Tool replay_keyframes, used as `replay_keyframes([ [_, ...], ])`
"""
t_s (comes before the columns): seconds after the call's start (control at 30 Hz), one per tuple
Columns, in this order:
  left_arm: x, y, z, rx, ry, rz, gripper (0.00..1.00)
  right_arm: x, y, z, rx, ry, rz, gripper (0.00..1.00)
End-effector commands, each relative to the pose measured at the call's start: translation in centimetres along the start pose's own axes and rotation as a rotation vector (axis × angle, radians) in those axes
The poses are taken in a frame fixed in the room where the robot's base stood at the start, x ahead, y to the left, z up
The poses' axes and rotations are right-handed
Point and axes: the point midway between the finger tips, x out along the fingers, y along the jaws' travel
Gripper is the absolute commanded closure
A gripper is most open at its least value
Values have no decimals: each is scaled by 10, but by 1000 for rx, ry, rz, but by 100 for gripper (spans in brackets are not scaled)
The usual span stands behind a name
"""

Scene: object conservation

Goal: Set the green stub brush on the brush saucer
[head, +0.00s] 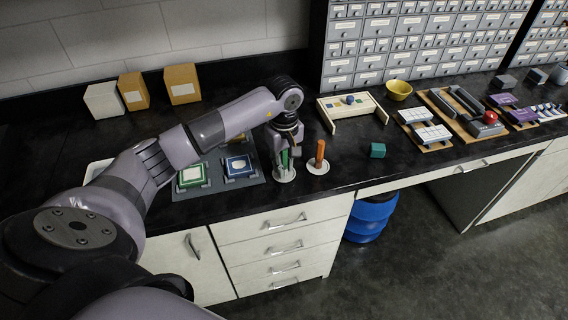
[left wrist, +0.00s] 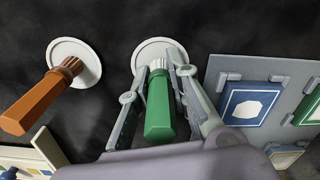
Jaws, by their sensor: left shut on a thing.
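The green stub brush (head: 284,160) stands upright between the fingers of my left gripper (head: 285,166), which is shut on it. In the left wrist view, the green handle (left wrist: 159,112) points toward the camera, with a finger of the gripper (left wrist: 161,72) on each side. The brush's bristle end is over a round white saucer (head: 287,178), which also shows in the left wrist view (left wrist: 150,46). I cannot tell whether the bristles touch it. The fingers hide part of the saucer. My right gripper is not in view.
An orange-brown brush (head: 320,152) stands on its own white saucer (head: 313,170) just to the right. A grey board with green and blue framed plates (head: 239,166) lies to the left. The counter's front edge is close.

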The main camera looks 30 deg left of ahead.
Motion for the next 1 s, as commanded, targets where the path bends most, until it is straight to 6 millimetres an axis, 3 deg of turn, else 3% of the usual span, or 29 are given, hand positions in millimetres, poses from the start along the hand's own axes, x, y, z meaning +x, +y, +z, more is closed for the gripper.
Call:
replay_keyframes([
  [0.2,3,0,0,0,1,0,100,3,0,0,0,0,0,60],
  [0.23,2,0,0,0,1,1,80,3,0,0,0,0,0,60],
  [0.57,2,0,0,0,0,0,59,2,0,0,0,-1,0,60],
  [0.87,1,0,0,0,0,0,59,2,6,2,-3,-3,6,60],
  [1.0,-12,1,-1,1,2,3,59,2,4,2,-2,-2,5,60],
])
